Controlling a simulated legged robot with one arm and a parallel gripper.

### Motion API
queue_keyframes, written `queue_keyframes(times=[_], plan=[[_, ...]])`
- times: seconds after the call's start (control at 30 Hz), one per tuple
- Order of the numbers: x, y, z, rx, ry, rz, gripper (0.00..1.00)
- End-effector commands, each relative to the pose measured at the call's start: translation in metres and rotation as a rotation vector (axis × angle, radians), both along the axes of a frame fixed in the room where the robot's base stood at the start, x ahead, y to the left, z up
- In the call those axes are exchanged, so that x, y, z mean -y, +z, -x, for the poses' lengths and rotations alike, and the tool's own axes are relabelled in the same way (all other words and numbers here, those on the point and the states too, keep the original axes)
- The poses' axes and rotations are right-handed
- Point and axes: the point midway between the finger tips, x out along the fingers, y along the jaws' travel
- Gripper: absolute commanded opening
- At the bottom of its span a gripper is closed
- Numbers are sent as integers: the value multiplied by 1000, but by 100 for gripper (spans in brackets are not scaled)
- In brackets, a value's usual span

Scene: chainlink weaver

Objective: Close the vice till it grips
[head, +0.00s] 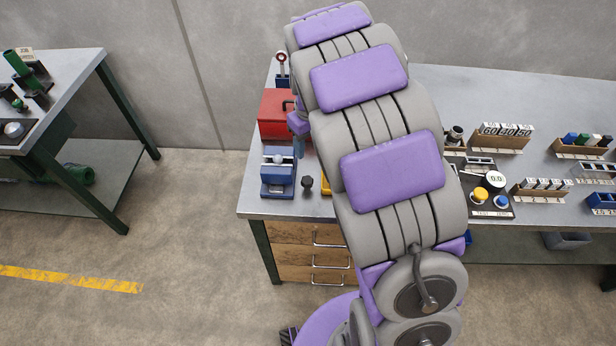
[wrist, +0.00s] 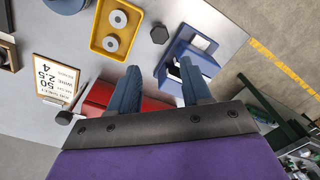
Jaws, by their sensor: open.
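The blue vice (head: 277,180) stands on the left end of the grey workbench, with pale jaw faces; a gap seems to show between them. In the wrist view the vice (wrist: 181,45) lies just beyond my right finger, which covers part of it. My gripper (wrist: 158,78) is open, with its two blue fingers spread and nothing between them. In the head view my gripper (head: 299,150) is mostly hidden behind my arm, above the bench beside the vice. I cannot tell whether a finger touches the vice.
A dark knob (wrist: 159,34) stands beside the vice. A yellow tray (wrist: 98,42) with two round pale pieces is near it. A red toolbox (head: 270,128) stands behind the vice. A framed card (wrist: 55,80) lies to the left. The bench edge is close to the vice.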

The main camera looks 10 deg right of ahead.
Motion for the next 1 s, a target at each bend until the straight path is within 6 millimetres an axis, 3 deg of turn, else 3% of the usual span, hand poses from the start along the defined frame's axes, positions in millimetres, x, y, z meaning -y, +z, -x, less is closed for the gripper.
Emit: queue_keyframes(times=[0.1, 0.6, 0.8, 1.0], plan=[[1, -28, 1, -6, -1, -3, 48], [-2, -119, 3, -4, 0, -4, 48], [-3, -135, 2, 2, -1, -3, 48], [-2, -138, 2, 3, -1, -4, 48]])
